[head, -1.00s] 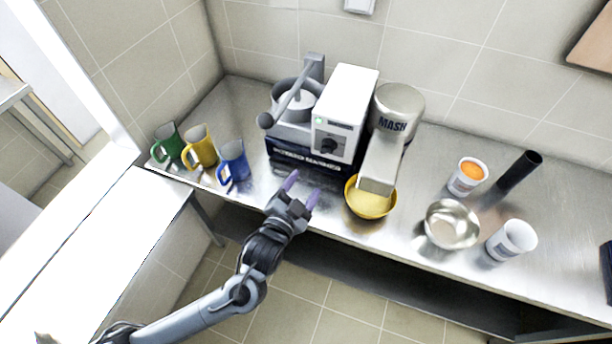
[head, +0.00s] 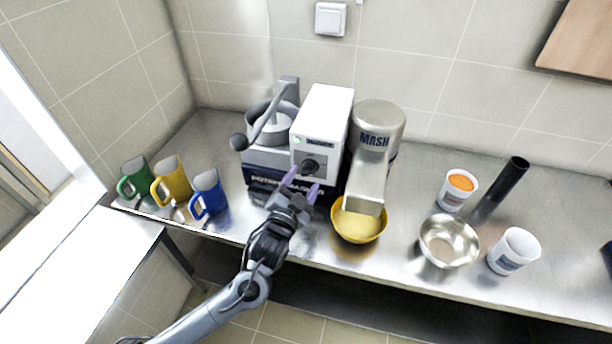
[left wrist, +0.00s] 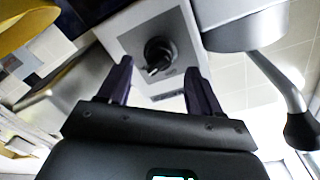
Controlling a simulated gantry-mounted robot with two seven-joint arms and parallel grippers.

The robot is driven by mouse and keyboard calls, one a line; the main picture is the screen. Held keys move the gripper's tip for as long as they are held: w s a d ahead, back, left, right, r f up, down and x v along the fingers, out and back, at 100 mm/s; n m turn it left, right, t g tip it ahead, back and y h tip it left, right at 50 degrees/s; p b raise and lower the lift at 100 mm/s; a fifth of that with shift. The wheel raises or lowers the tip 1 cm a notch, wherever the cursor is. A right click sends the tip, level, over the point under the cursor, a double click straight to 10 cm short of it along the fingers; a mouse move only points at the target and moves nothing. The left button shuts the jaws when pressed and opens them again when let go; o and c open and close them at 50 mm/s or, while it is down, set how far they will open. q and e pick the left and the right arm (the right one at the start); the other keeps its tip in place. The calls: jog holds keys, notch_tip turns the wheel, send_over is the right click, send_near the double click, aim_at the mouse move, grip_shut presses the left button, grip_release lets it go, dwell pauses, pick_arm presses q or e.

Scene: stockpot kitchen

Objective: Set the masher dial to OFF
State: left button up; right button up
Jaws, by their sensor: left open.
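The masher (head: 322,118) stands at the back of the steel counter, with a white control box and a round metal housing marked MASH. Its black dial (head: 312,166) is on the front of the white box, on a dark square plate. The dial also shows in the left wrist view (left wrist: 158,54), its grip pointing toward the lower left there; I cannot read its setting. My left gripper (head: 303,186) is open and empty, its purple fingers pointing at the dial from just in front and below. In the left wrist view the dial lies between and beyond the fingertips, apart from them.
A yellow bowl (head: 345,232) sits under the spout, right of my left gripper. Green (head: 134,176), yellow (head: 172,180) and blue (head: 207,192) mugs stand at left. A metal bowl (head: 436,256), white cups (head: 513,252) and a black cylinder (head: 503,183) stand at right.

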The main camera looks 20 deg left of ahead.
aim_at(306, 175)
pick_arm(q)
jog(key=shift+w, duration=1.55)
jog(key=c, duration=1)
jog(key=shift+c, duration=0.2)
